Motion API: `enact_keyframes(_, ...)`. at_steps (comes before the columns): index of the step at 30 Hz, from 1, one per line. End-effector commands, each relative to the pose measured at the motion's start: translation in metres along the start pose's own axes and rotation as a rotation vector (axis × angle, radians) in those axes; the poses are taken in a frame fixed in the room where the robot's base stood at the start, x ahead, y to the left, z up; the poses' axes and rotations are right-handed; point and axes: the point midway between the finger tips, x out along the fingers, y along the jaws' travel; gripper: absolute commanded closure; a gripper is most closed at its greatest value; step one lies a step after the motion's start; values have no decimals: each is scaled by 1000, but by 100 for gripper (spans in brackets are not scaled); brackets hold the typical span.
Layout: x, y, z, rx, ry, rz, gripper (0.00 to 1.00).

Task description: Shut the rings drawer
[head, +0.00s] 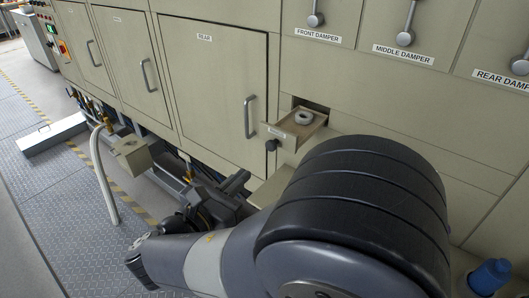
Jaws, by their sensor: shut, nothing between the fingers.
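The rings drawer (315,131) stands pulled out of the beige furnace front, right of the door marked REAR. A pale ring-shaped piece (304,117) lies inside it. A small label is on the drawer's front, too small to read surely. A dark round knob (271,145) shows at the drawer's front. My gripper (242,180) is dark, shut and empty, below and left of the drawer and apart from it in the picture. My arm hides part of the area below the drawer.
Doors with upright handles, one the REAR door (215,85), line the furnace front. Damper levers (405,38) are above right. Pipes and a valve box (132,155) stand low at left. The metal floor (60,200) at left is mostly clear.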

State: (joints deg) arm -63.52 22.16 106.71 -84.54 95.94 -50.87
Motion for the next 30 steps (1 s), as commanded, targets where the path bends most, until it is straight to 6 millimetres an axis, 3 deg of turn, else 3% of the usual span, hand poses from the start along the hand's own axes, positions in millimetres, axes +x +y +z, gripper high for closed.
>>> enact_keyframes(6, 42, -1, 1, 0, 0, -5, 100)
enact_keyframes(15, 83, -1, 0, -1, 1, -3, 100)
enact_keyframes(30, 94, 0, 0, 1, 1, 1, 100)
